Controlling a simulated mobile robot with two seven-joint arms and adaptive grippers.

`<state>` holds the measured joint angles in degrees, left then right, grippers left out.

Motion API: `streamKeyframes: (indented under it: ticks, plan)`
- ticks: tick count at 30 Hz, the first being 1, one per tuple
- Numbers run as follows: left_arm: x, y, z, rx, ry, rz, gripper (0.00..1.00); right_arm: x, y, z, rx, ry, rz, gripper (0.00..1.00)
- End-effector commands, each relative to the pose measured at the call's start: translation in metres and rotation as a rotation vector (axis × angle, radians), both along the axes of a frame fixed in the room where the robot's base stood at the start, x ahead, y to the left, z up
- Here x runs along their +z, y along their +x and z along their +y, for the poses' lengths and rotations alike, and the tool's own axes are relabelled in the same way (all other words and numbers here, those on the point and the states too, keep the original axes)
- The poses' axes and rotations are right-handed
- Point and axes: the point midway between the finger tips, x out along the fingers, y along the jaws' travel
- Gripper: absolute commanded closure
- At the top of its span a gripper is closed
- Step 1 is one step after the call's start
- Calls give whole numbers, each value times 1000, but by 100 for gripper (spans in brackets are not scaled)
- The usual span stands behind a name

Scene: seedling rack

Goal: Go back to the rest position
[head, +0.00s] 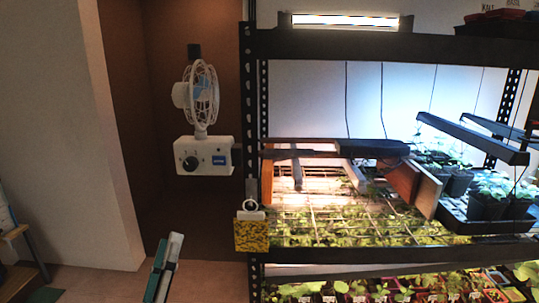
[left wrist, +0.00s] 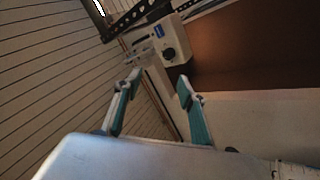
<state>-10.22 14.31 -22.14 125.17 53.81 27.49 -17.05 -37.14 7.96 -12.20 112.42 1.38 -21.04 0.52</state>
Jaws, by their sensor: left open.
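My left gripper (head: 170,240) shows at the bottom of the head view, to the left of the seedling rack (head: 400,255). Its two teal-lined fingers point upward and stand apart. In the left wrist view the left gripper (left wrist: 158,80) is open, with nothing between its fingers. It is clear of the rack. My right gripper shows in neither view.
A white fan (head: 204,155) hangs on the rack's left post. A yellow-and-black patterned holder (head: 251,232) is fixed below it. Seedlings (head: 350,225) fill the lit shelf under lamps.

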Motion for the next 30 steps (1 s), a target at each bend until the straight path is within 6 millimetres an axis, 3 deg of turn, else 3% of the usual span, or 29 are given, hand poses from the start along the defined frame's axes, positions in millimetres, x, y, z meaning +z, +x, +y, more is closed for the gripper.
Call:
streamKeyframes:
  ticks: [1, 4, 8, 12, 15, 18, 21, 24, 30]
  plan:
    - [-37, -3, -12, 4, 120, 61, 60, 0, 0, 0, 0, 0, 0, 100]
    - [-102, -10, -32, -5, 345, 169, 60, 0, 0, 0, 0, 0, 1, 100]
    - [-189, -28, -43, -25, 596, 326, 60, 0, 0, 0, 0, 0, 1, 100]
    - [-281, -58, -40, -54, 834, 504, 60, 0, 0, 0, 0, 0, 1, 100]
    - [-339, -86, -30, -75, 984, 627, 60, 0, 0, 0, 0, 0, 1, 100]
    - [-383, -114, -17, -94, 1103, 729, 60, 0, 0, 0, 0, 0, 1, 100]
    - [-412, -135, -5, -105, 1187, 803, 60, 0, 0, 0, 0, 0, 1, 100]
    - [-428, -148, 2, -113, 1235, 845, 60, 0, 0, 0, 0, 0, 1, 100]
    - [-433, -152, 5, -115, 1251, 858, 60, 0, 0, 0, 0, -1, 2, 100]
